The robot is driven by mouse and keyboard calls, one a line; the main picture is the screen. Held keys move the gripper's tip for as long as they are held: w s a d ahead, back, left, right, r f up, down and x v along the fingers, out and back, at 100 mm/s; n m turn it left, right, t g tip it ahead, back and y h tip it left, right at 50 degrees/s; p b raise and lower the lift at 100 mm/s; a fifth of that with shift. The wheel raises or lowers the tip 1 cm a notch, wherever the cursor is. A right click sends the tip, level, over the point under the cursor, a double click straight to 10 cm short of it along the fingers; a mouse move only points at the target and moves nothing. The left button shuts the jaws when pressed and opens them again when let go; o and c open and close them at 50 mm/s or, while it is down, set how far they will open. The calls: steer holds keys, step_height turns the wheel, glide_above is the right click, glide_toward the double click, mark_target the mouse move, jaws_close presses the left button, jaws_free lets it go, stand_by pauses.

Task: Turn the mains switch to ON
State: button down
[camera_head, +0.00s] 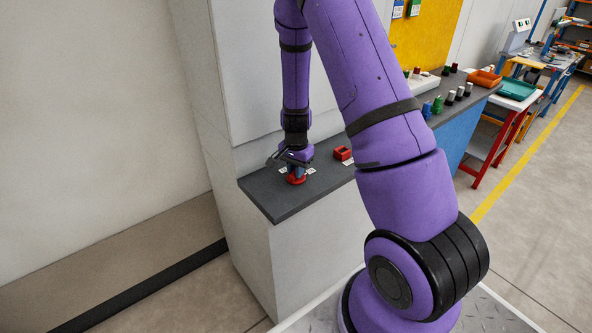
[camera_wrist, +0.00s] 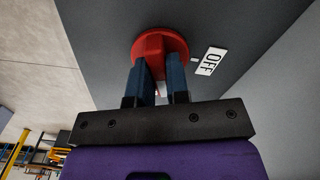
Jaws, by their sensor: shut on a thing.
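The mains switch is a red round knob (camera_head: 296,180) on the dark grey counter, near its left end. It also shows in the wrist view (camera_wrist: 158,44), with a raised red grip bar. My gripper (camera_head: 295,170) points down over the knob, and its two blue fingers (camera_wrist: 158,82) are shut on the bar from both sides. A white OFF label (camera_wrist: 211,61) lies beside the knob in the wrist view. In the head view small white labels (camera_head: 311,171) flank the knob, too small to read. Where the knob's pointer aims is hidden by the fingers.
A red open box (camera_head: 342,153) stands on the counter right of the switch. A pale cabinet wall (camera_head: 252,80) rises close behind my gripper. The counter's front left corner (camera_head: 277,213) is bare.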

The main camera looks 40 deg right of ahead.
steer(key=shift+m, duration=2.2)
steer(key=c, duration=1.1)
jaws_free()
step_height(320, 180, up, 11)
steer(key=shift+f, duration=0.1)
